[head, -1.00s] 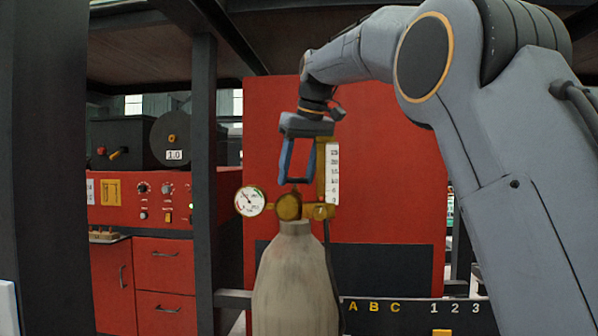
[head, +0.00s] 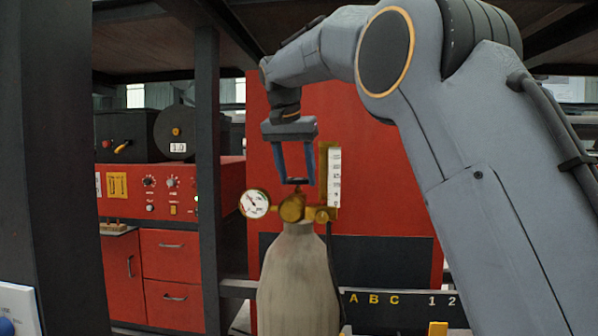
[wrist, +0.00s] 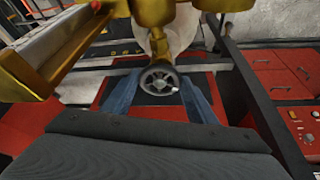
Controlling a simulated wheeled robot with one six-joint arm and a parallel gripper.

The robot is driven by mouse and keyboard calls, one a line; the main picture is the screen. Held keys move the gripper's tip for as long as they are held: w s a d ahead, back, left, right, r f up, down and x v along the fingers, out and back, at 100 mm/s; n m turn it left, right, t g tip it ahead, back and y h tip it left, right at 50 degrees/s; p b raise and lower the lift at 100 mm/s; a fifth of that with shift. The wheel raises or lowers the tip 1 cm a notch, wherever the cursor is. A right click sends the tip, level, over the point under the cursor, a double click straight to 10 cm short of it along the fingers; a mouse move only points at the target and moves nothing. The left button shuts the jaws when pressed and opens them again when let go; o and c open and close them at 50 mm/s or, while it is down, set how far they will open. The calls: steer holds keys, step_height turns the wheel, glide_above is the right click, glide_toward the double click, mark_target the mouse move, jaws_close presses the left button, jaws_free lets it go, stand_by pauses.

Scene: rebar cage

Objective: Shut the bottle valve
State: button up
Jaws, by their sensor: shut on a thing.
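The grey gas bottle (head: 298,285) stands upright in the middle of the head view, with a brass valve body (head: 292,207) on its neck. The small dark valve handwheel (wrist: 158,79) shows in the wrist view, between my blue fingers. My gripper (head: 297,182) points straight down over the bottle top and is shut on the handwheel. In the head view the wheel is small and partly hidden at the fingertips.
A round pressure gauge (head: 254,203) sits left of the valve, and a brass flowmeter with a white scale (head: 334,178) rises close to the right of my fingers. A dark post (head: 207,180) stands left. A red cabinet (head: 170,255) is behind it.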

steer(key=m, duration=0.1)
steer(key=m+h, duration=0.1)
steer(key=m, duration=0.1)
steer(key=m+g, duration=0.1)
steer(key=shift+w+a+m, duration=0.2)
steer(key=shift+a+m, duration=0.05)
steer(key=shift+m, duration=0.05)
steer(key=m, duration=0.2)
steer(key=m+g+h, duration=0.1)
steer(key=m, duration=0.1)
steer(key=shift+w+m+g, duration=0.15)
steer(key=shift+m+g, duration=0.15)
steer(key=shift+m, duration=0.4)
steer(key=o, duration=1.1)
steer(key=shift+c, duration=0.2)
